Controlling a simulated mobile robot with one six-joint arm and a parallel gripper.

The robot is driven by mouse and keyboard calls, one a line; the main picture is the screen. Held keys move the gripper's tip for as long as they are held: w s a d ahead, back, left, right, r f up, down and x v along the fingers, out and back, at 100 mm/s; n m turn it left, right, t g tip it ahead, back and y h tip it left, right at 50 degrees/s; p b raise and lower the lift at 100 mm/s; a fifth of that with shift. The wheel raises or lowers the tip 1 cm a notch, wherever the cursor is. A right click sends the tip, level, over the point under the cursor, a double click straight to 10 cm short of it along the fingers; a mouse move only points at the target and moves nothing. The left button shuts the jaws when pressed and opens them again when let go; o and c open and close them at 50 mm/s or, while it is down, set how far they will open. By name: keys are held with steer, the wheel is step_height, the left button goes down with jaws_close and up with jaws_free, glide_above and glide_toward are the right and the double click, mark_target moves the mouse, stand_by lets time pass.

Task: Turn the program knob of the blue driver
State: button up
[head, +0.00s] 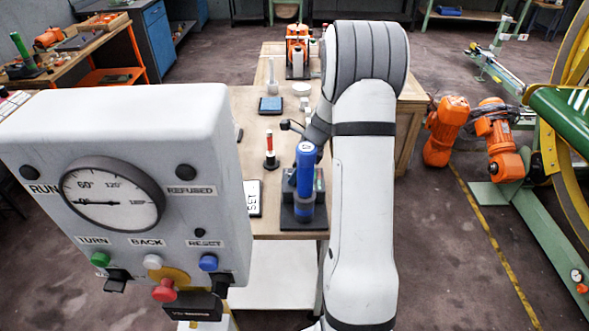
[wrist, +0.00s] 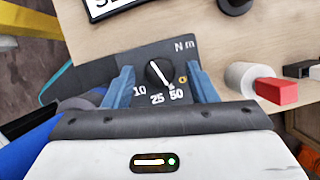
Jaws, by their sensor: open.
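The blue driver (head: 305,165) stands upright on a dark stand (head: 300,217) at the bench's near edge in the head view. In the wrist view, a blue shape at lower left (wrist: 45,150) appears to be part of it. The black round program knob (wrist: 158,73) sits on a dark panel (wrist: 120,62) marked 10, 25, 50 and N m. Its white line points to the lower right, near 50. My gripper (wrist: 160,76) is open, with a blue finger on each side of the knob and gaps between. In the head view my arm hides the knob and the fingers.
A grey control box (head: 215,110) with a dial and buttons fills the left of the head view. A red-topped tool (head: 270,148) stands on the bench (head: 250,125) behind the driver. In the wrist view, a grey cylinder (wrist: 240,78) and a red block (wrist: 277,91) lie right of my gripper.

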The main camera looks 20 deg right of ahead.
steer(key=c, duration=1)
steer(key=shift+o, duration=0.2)
steer(key=shift+n, duration=0.3)
steer(key=n+g, duration=0.1)
steer(key=n, duration=0.2)
steer(key=shift+w+d+r+y, duration=0.1)
steer(key=shift+w+y, duration=0.05)
steer(key=shift+y, duration=0.25)
steer(key=shift+w+n+g+p, duration=0.15)
steer(key=shift+n+g+p, duration=0.55)
steer(key=shift+n, duration=1.3)
steer(key=shift+g, duration=0.3)
steer(key=o, duration=1)
steer(key=shift+c, duration=0.2)
